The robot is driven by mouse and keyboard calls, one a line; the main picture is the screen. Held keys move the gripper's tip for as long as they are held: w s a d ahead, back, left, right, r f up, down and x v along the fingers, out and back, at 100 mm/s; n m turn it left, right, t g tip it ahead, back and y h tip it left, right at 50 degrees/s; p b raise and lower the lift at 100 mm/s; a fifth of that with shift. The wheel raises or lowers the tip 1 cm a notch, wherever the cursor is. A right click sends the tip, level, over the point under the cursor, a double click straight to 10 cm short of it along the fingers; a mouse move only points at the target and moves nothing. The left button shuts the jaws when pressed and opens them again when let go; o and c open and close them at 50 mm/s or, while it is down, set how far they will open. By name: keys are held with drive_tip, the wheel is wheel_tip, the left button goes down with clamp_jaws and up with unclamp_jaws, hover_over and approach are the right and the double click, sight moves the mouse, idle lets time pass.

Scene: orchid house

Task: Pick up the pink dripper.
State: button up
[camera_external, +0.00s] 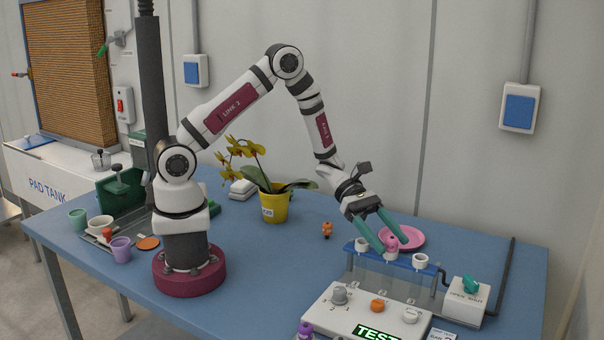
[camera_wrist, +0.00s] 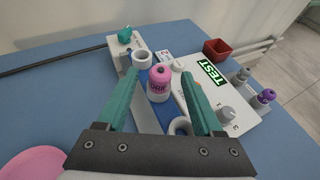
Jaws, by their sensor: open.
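The pink dripper (camera_external: 391,246) stands upright at the middle of the blue rack (camera_external: 362,252), between two white ring holders. In the wrist view my gripper (camera_wrist: 160,76) has one finger left and one finger right of the dripper, with gaps showing. The dripper's lower end is hidden by the rack and its holder.
White ring holders (camera_external: 420,260) flank the dripper closely. A pink saucer (camera_external: 415,234) lies behind the rack. A white control box (camera_external: 325,316) with knobs stands in front, beside a purple dripper (camera_external: 306,331). An orange dripper (camera_external: 327,230) and a yellow orchid pot (camera_external: 273,208) stand left.

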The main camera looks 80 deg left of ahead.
clamp_jaws()
idle(0.3)
